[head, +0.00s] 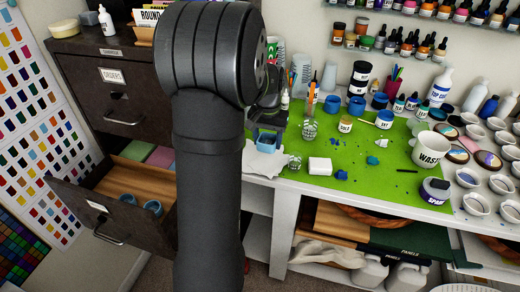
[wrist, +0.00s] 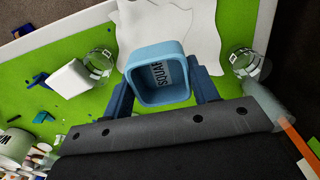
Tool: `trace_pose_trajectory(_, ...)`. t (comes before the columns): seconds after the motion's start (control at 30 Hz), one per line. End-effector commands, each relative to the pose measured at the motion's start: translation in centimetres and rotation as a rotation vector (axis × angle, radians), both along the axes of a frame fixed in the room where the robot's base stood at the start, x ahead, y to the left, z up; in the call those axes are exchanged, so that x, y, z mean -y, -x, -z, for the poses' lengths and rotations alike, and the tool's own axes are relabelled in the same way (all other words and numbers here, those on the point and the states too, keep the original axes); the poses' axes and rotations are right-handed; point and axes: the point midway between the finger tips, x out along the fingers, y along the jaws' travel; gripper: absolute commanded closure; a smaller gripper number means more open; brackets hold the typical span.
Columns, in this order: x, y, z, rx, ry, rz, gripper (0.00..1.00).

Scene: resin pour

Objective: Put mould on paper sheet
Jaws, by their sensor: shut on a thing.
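A light blue square mould (wrist: 160,97) with a "SQUARE" label inside is held between the two blue fingers of my gripper (wrist: 163,92) in the wrist view. Its open top faces the camera. In the head view the mould (head: 265,139) hangs under my gripper (head: 268,122), over the left end of the green mat. The white paper sheet (wrist: 166,30) lies just beyond and partly behind the mould in the wrist view. It also shows in the head view (head: 262,161), below the mould. I cannot tell whether the mould touches it.
Clear cups (wrist: 101,63) (wrist: 244,63) stand on both sides of the paper in the wrist view. A white block (head: 320,166) lies on the green mat (head: 365,187). A cup of sticks (head: 309,129) stands behind. An open drawer (head: 120,215) at left holds blue moulds.

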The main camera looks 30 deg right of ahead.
Motion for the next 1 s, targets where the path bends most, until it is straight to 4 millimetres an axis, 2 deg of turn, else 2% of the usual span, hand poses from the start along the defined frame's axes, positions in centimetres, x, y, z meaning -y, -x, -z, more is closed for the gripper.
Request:
trace_pose_trajectory(0.1,-0.8,-1.8,1.2,0.0,0.0,-0.002,0.69)
trace_pose_trajectory(0.23,-1.2,-2.6,1.7,0.0,0.0,-0.001,0.69)
trace_pose_trajectory(0.37,-1.2,-2.7,2.6,-0.001,-0.001,0.0,0.69)
trace_pose_trajectory(0.6,-1.2,-2.7,5.7,0.0,0.0,0.0,0.69)
trace_pose_trajectory(0.97,-1.2,-2.7,6.1,0.0,0.0,0.0,0.69)
trace_pose_trajectory(1.0,-1.2,-2.7,6.1,0.0,0.0,0.0,0.4)
